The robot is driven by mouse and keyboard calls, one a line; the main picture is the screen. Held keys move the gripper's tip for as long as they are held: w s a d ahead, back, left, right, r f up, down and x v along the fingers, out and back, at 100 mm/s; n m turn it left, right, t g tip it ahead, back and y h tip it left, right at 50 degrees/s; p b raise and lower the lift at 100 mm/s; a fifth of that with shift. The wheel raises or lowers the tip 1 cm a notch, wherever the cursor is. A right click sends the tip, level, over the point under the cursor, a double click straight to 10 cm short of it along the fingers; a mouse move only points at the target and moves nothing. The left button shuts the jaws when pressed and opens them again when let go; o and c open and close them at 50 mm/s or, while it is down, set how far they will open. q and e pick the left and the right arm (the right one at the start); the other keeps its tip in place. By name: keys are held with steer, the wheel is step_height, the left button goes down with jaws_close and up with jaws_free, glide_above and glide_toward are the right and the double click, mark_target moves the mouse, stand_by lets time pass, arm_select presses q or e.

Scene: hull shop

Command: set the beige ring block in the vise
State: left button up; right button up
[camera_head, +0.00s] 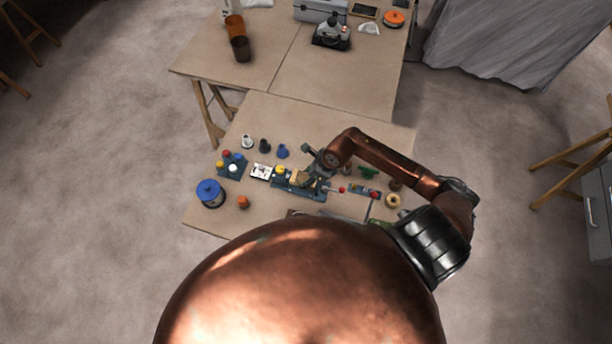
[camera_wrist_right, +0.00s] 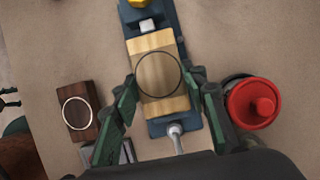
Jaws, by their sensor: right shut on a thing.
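The beige ring block (camera_wrist_right: 158,48) is a pale wooden block with a thin dark ring on its upper face. It also shows small in the head view (camera_head: 296,178). My right gripper (camera_wrist_right: 163,82) is shut on the block, one green finger at each long side. The blue vise (camera_wrist_right: 170,128) lies directly under the block, its body showing beyond both ends; its metal screw rod points toward my wrist. In the head view the vise (camera_head: 309,192) is partly covered by my right gripper (camera_head: 304,172). I cannot tell whether the block touches the vise bed. My left gripper is not in view.
A dark brown ring block (camera_wrist_right: 82,122) lies left of the vise in the wrist view, and a red-knobbed round thing (camera_wrist_right: 254,103) stands close right of my gripper. A blue canister (camera_head: 210,193) and orange piece (camera_head: 243,202) stand left on the table (camera_head: 205,226).

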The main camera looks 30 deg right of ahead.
step_height(320, 180, down, 2)
steer(key=shift+a+b, duration=0.1)
steer(key=shift+b, duration=0.4)
steer(key=shift+f, duration=0.25)
arm_select(q)
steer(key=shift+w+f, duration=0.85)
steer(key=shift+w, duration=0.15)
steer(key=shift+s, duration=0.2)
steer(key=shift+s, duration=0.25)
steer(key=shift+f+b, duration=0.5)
steer(key=shift+b, duration=0.1)
arm_select(e)
steer(key=shift+f, duration=0.45)
steer(key=o, duration=0.9)
